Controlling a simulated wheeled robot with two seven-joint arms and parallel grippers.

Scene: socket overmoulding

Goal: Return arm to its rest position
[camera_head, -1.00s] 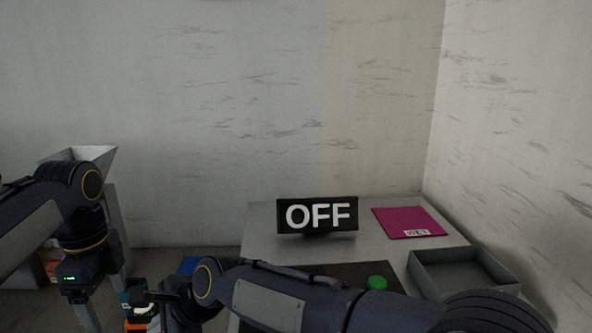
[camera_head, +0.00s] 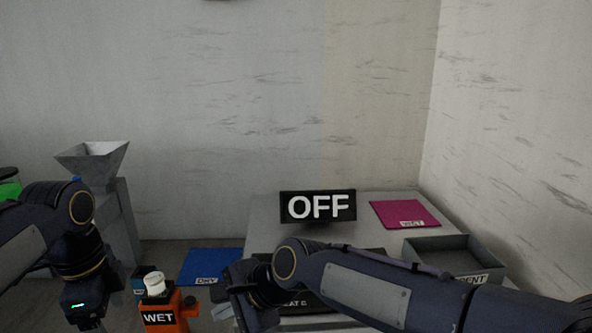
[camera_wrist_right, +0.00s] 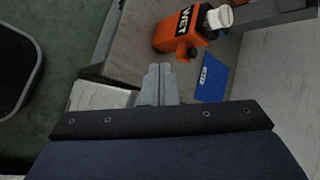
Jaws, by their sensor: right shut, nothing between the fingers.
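My right arm comes in from the right in the head view. Its gripper (camera_head: 223,312) is low in the picture, just right of the orange WET container. In the right wrist view my right gripper's two grey fingers (camera_wrist_right: 160,72) are together with nothing between them, clear of the orange container. My left arm hangs at the left in the head view. Its wrist shows at the bottom edge, but its fingertips cannot be made out.
The orange WET container (camera_head: 166,318) has a white cap. Behind it lies a blue DRY mat (camera_head: 213,262). A bench carries an OFF sign (camera_head: 318,206), a magenta WET mat (camera_head: 405,213) and a grey tray (camera_head: 452,243). A hopper (camera_head: 93,158) stands left.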

